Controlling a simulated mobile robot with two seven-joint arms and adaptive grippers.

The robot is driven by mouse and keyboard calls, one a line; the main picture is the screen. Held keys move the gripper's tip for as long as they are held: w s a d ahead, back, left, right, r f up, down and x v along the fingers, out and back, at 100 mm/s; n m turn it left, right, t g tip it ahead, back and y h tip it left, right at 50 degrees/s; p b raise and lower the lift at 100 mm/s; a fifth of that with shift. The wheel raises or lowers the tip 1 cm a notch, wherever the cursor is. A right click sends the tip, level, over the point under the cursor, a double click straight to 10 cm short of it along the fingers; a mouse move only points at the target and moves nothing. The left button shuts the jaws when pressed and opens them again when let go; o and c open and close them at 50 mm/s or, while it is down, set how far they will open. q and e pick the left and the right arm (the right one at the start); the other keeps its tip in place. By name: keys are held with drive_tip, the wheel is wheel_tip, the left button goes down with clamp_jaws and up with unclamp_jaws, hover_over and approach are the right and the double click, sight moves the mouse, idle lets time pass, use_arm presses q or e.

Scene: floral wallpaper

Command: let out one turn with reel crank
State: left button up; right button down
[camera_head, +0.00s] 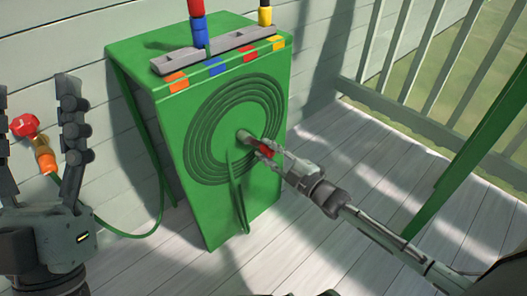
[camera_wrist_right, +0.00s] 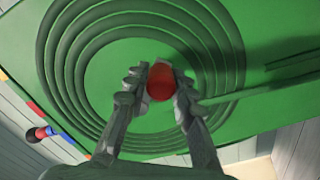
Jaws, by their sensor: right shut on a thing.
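The green hose reel box (camera_head: 180,125) stands on the deck, with concentric dark green hose rings (camera_head: 207,112) on its front face. The reel crank's red knob (camera_head: 265,150) sticks out near the middle of the rings, by a grey hub (camera_head: 243,136). My right gripper (camera_head: 268,150) is shut on the red knob, which also shows in the right wrist view (camera_wrist_right: 160,82) between the two fingers. Most of the crank arm is hidden behind the gripper. My left gripper (camera_head: 40,140) is at the left edge, open, its fingers apart, away from the reel.
A red and orange hose nozzle (camera_head: 40,143) lies behind my left gripper, with a green hose (camera_head: 135,234) running along the deck. A grey rack (camera_head: 215,50) with coloured fittings sits on the box top. A railing (camera_head: 420,60) stands at the right; the deck below it is clear.

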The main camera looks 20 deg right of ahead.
drive_tip(key=shift+w+d+r+n+p, duration=0.15)
drive_tip(key=shift+d+r+n+p, duration=0.35)
drive_tip(key=shift+n, duration=0.4)
drive_tip(key=n, duration=0.1)
drive_tip(key=r+n, duration=0.1)
drive_tip(key=shift+w+d+r+n+p, duration=0.15)
drive_tip(key=shift+d+r+n+p, duration=0.15)
drive_tip(key=shift+n+p, duration=0.1)
wheel_tip(320, 180, up, 5)
drive_tip(key=n+p, duration=0.1)
drive_tip(key=n, duration=0.9)
drive_tip(key=shift+r, duration=0.15)
drive_tip(key=shift+a+r+n, duration=0.35)
drive_tip(key=shift+r+n, duration=0.25)
drive_tip(key=shift+n, duration=0.6)
use_arm(q)
drive_tip(key=w+d+f+g, duration=0.2)
drive_tip(key=w+f+g, duration=0.1)
drive_tip(key=f+g, duration=0.1)
drive_tip(key=shift+d+f+g+y, duration=0.15)
drive_tip(key=shift+f+g+y, duration=0.25)
use_arm(e)
drive_tip(key=shift+s+a+r+n, duration=0.15)
drive_tip(key=shift+a+r+n, duration=0.15)
drive_tip(key=shift+n, duration=0.3)
drive_tip(key=shift+s+a+r+n, duration=0.15)
drive_tip(key=shift+r+n, duration=0.1)
drive_tip(key=shift+n, duration=0.35)
